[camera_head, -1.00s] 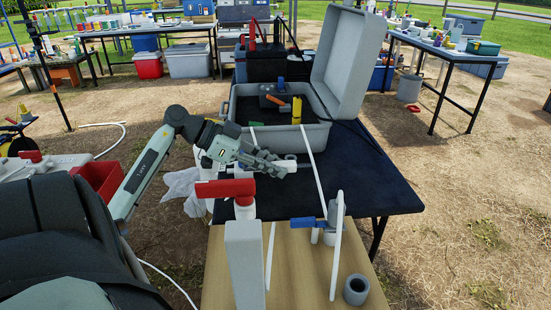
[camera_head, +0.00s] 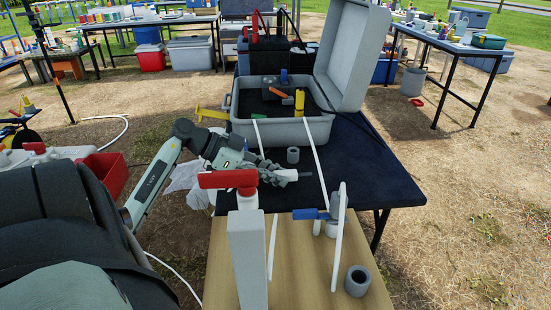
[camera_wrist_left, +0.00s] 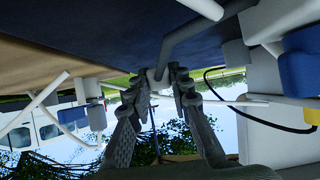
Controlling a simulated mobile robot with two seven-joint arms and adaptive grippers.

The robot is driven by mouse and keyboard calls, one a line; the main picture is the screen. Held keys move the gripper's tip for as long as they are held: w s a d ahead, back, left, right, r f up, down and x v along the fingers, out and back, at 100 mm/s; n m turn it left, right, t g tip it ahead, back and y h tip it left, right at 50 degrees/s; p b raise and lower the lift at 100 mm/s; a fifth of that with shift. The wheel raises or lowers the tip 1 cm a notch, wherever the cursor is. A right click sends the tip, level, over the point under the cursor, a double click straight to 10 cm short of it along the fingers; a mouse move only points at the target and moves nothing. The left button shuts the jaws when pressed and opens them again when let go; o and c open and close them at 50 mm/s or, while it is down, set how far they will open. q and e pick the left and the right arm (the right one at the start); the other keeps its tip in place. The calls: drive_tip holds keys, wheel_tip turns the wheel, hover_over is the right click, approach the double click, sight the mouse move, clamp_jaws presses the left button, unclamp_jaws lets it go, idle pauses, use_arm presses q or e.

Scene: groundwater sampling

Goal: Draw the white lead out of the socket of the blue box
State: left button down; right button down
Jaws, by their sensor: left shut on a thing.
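My left gripper (camera_head: 291,175) comes in from the left over the near part of the dark-blue table. Its fingers are shut on a small piece, and a dark stub sticks out past the tips. In the left wrist view, the fingers (camera_wrist_left: 166,77) close on the end of a grey bent rod (camera_wrist_left: 200,30). I cannot tell whether this is the white lead. My right gripper is not in view.
The open grey case (camera_head: 285,130) stands beyond the gripper. A grey ring (camera_head: 293,155) sits just behind the fingers. A blue-handled clamp (camera_head: 311,214) and a grey cup (camera_head: 357,281) are on the wooden board (camera_head: 300,270).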

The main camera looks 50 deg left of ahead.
sight(275, 188)
use_arm(q)
drive_tip(key=shift+s+f, duration=0.15)
drive_tip(key=shift+f, duration=1.2)
drive_tip(key=c, duration=1.3)
unclamp_jaws()
drive_tip(key=shift+d+f, duration=0.1)
drive_tip(key=shift+f, duration=0.05)
drive_tip(key=shift+s, duration=0.2)
drive_tip(key=v, duration=0.8)
drive_tip(key=r+v, duration=0.1)
drive_tip(key=v, duration=0.3)
drive_tip(key=shift+w, duration=0.35)
